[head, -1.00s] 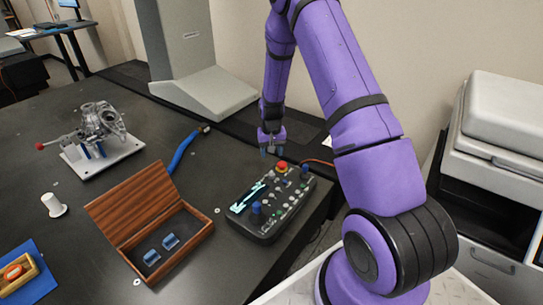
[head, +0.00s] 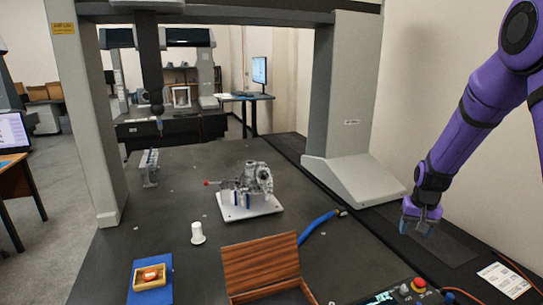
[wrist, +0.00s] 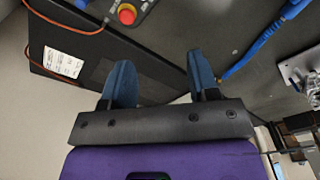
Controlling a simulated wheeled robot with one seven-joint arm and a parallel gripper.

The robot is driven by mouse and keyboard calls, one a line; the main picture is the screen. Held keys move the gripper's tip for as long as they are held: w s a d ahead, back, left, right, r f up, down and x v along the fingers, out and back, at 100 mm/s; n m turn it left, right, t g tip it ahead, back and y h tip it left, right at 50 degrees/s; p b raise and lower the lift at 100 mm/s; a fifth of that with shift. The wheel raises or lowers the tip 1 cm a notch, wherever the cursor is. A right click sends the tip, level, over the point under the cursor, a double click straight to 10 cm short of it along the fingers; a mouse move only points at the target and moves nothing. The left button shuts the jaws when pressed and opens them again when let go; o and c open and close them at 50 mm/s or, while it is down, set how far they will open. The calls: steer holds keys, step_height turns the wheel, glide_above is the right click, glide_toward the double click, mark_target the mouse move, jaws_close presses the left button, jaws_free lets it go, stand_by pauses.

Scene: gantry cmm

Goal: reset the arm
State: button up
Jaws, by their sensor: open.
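My purple arm comes in from the right edge of the head view. My gripper (head: 421,222) hangs at its end, above the dark strip along the right side of the black table (head: 190,263). In the wrist view its two blue fingers (wrist: 160,85) stand apart with nothing between them. The gripper touches nothing that I can see.
The control box with a red button (head: 418,285) is below the gripper. A blue hose (head: 318,226), an open wooden box (head: 262,264), a metal part on a white plate (head: 250,208) and a white spool (head: 197,233) lie to the left. The gantry column (head: 345,120) stands behind.

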steer(key=s+a+r+n+t, duration=0.1)
steer(key=s+a+r, duration=0.4)
steer(key=r, duration=0.5)
steer(key=s+a+r+n+t, duration=0.1)
steer(key=s+a+r, duration=0.1)
steer(key=s+r, duration=0.7)
steer(key=s+a+r+n+t, duration=0.1)
steer(key=s+r, duration=0.3)
steer(key=s, duration=0.5)
steer(key=s+a+r+t, duration=0.1)
steer(key=s+a+r, duration=0.2)
steer(key=s, duration=0.7)
steer(key=shift+a+r+n, duration=0.2)
steer(key=shift+r+n, duration=0.15)
steer(key=shift+n, duration=0.05)
